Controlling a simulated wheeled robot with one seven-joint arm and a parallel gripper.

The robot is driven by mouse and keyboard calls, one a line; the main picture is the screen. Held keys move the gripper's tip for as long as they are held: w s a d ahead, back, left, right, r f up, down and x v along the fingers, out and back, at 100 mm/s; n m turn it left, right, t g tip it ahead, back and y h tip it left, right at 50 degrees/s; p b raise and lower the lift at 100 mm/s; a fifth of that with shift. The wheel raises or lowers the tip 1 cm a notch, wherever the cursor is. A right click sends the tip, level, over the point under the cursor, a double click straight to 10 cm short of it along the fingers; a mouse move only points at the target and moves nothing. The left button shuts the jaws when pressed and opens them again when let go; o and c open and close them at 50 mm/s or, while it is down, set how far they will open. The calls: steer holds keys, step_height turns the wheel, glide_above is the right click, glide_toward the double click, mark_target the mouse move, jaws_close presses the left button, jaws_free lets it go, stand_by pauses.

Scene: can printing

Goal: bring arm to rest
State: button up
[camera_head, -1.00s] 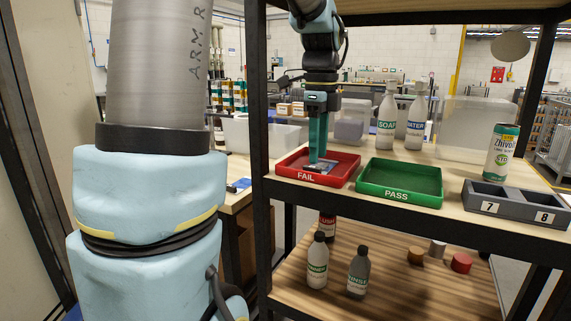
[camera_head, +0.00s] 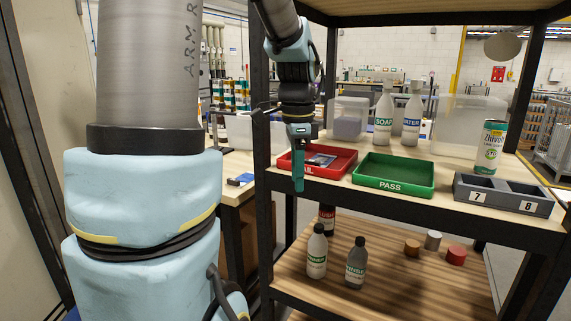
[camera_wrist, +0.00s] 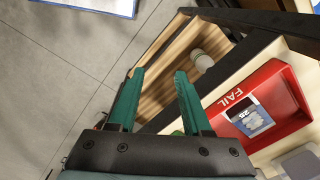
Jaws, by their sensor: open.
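My gripper (camera_head: 298,172) is in front of the shelf's front edge, beside the red FAIL tray (camera_head: 343,160). In the wrist view my gripper (camera_wrist: 158,88) shows two green fingers spread apart with nothing between them. The FAIL tray also shows at the right of the wrist view (camera_wrist: 284,84). A card with a printed picture (camera_wrist: 247,112) lies in that tray. My gripper partly hides the tray's left side and its label in the head view.
A green PASS tray (camera_head: 395,184) stands right of the red one. A grey rack (camera_head: 503,205) marked 7 and 8 and a tall can (camera_head: 490,148) are farther right. The dark shelf post (camera_head: 262,120) stands just left of my gripper. Bottles stand on the lower shelf (camera_head: 385,285).

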steer(key=s+a+f+n+t, duration=0.1)
steer(key=s+a+f+n, duration=0.7)
steer(key=n, duration=0.7)
step_height(320, 180, down, 2)
steer(key=shift+a+f, duration=0.15)
steer(key=shift+a, duration=0.5)
